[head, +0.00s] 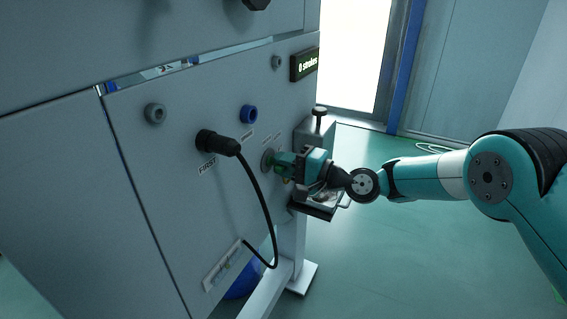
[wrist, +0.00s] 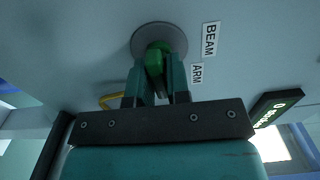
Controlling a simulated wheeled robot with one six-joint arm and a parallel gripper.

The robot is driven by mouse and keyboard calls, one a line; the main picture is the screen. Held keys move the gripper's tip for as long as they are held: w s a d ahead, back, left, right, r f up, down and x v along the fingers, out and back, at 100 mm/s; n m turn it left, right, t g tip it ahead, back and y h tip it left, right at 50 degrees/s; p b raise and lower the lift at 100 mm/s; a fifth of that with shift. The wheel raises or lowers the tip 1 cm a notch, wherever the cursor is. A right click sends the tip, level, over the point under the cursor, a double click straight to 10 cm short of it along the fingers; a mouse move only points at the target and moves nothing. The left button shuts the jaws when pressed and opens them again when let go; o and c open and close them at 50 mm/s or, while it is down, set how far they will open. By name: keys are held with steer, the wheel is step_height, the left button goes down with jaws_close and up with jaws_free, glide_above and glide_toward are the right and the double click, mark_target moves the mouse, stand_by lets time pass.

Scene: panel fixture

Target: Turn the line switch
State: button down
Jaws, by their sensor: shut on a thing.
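A green knob (wrist: 157,50) sits on a round grey plate (wrist: 176,34) on the panel face. Labels beside it read BEAM (wrist: 211,40) and ARM (wrist: 196,73). No label naming a line switch is readable. My gripper (wrist: 155,72) is shut on the knob, one finger on each side of it, pointing straight at the panel. In the head view my gripper (head: 285,161) meets the panel near its right edge, and the knob is mostly hidden behind the fingers.
A black plug (head: 217,143) with a hanging cable sits left of my gripper, near a FIRST label (head: 207,168). A blue ring socket (head: 249,114) is above. A display reading 0 strokes (head: 304,64) and a black-topped plunger (head: 319,117) are close by. Floor at right is free.

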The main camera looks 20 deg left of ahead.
steer(key=c, duration=1.2)
jaws_free()
steer(key=shift+o, duration=0.2)
steer(key=s+d+b, duration=0.1)
steer(key=d+b, duration=0.1)
steer(key=d, duration=1.5)
steer(key=shift+s+d, duration=0.15)
steer(key=shift+d, duration=0.05)
